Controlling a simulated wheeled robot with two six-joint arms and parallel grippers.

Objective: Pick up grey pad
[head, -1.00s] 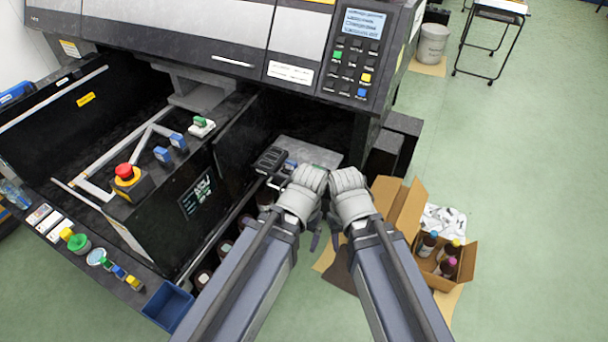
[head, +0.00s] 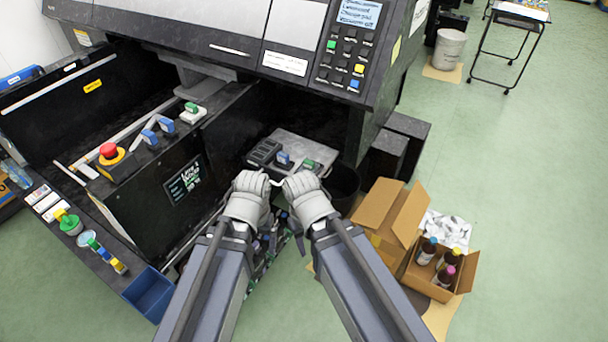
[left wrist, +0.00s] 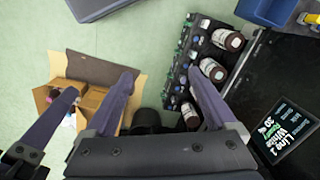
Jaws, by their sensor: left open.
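No separate grey pad can be made out with certainty. A flat grey plate (head: 322,150) at the front of the machine is the nearest match. It carries a black tray (head: 264,152), a small blue piece (head: 284,159) and a small green-topped piece (head: 307,165). My left gripper (head: 252,180) is just in front of the plate's near edge, and its fingers are spread with nothing between them in the left wrist view (left wrist: 163,75). My right gripper (head: 302,184) is beside it, and its jaws are hard to make out.
Below the grippers is a rack of dark bottles (left wrist: 228,40). An open cardboard box (head: 468,277) with several bottles stands on the floor at right. A blue bin (head: 150,293) is at lower left. The machine's control panel (head: 347,50) overhangs behind.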

